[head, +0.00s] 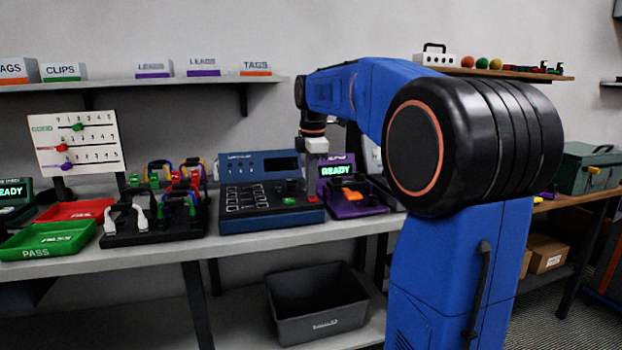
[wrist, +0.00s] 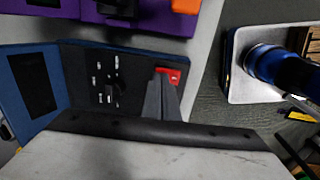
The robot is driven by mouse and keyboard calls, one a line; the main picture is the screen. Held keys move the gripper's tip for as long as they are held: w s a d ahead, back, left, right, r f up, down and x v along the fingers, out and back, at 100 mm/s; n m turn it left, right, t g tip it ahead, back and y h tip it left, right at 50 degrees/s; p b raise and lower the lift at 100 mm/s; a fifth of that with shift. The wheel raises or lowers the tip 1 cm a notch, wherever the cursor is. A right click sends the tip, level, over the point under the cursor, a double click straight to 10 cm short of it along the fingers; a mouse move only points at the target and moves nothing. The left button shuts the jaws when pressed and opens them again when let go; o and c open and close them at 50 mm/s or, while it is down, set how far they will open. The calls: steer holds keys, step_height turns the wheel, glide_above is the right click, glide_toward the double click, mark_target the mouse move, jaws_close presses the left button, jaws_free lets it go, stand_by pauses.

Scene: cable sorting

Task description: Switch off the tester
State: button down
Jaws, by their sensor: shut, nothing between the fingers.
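The tester (head: 270,222) is a blue console with a dark sloped panel on the bench in the head view. Its screen (head: 272,167) is dark, with no lit text visible. A green button (head: 289,201) and a red part (head: 312,199) are at the panel's right side. In the wrist view the tester (wrist: 40,128) lies turned, and the red switch (wrist: 174,74) shows at the tips of my gripper (wrist: 161,90). My gripper is shut and empty, pointing down over the tester's right side. The fingertips partly cover the switch; I cannot tell whether they touch it.
A purple device (head: 357,210) with a READY display stands close on the tester's right. A black rack (head: 150,238) with coloured cables stands on its left, beyond which are a green PASS tray (head: 45,242) and a red tray (head: 75,210). A dark bin (head: 318,303) sits below the bench.

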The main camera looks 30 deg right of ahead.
steer(key=shift+f, duration=0.1)
steer(key=shift+w+f, duration=0.1)
steer(key=shift+f, duration=0.05)
stand_by(0.3)
steer(key=shift+s, duration=0.2)
steer(key=shift+s+a, duration=0.2)
steer(key=shift+s, duration=0.35)
